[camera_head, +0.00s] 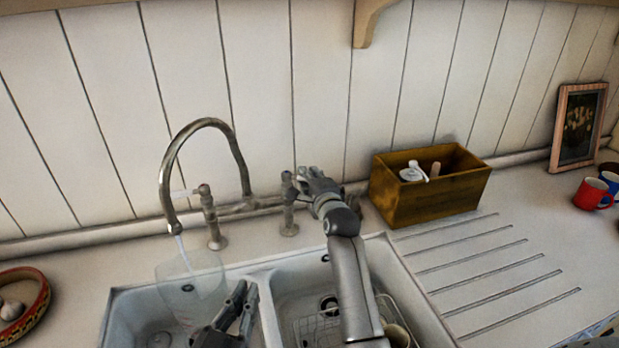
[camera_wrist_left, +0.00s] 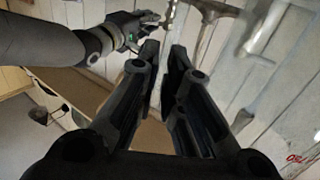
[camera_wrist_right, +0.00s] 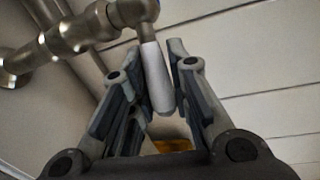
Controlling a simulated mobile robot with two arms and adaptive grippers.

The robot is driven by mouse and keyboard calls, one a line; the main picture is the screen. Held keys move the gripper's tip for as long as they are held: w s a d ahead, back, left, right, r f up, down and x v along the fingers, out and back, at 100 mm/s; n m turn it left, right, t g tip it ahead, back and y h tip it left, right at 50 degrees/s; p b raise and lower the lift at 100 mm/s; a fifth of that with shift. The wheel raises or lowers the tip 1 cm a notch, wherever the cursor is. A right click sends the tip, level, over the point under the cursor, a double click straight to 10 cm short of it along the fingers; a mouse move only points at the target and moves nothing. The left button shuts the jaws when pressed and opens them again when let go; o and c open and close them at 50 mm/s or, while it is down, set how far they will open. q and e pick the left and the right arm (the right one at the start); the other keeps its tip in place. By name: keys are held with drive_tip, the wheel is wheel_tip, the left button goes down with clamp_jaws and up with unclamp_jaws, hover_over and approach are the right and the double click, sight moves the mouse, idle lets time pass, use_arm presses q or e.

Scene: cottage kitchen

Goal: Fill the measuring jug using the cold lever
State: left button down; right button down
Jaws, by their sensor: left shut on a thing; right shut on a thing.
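The clear measuring jug (camera_head: 190,287) is at the left sink basin, under the tap spout (camera_head: 172,226). A thin pale stream (camera_head: 180,243) runs from the spout into its mouth; the water level is hard to make out. My left gripper (camera_head: 246,292) is shut at the jug's right side, on its handle; the see-through handle barely shows in the left wrist view (camera_wrist_left: 162,75). My right gripper (camera_head: 307,178) is at the right-hand tap post (camera_head: 289,205). In the right wrist view the white lever (camera_wrist_right: 157,80) lies between its fingers. The left-hand lever (camera_head: 183,193) is free.
A wooden box (camera_head: 430,190) with utensils stands right of the taps. A red mug (camera_head: 591,194), a blue mug (camera_head: 611,184) and a picture frame (camera_head: 578,128) are at far right. A dish rack is in the right basin. A patterned bowl (camera_head: 38,290) is at left. The grooved drainboard is clear.

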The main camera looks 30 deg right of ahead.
drive_tip(key=shift+a+f, duration=0.1)
drive_tip(key=shift+f, duration=0.05)
drive_tip(key=c, duration=1.4)
unclamp_jaws()
drive_tip(key=shift+o, duration=0.2)
drive_tip(key=v, duration=0.7)
drive_tip(key=shift+s, duration=0.25)
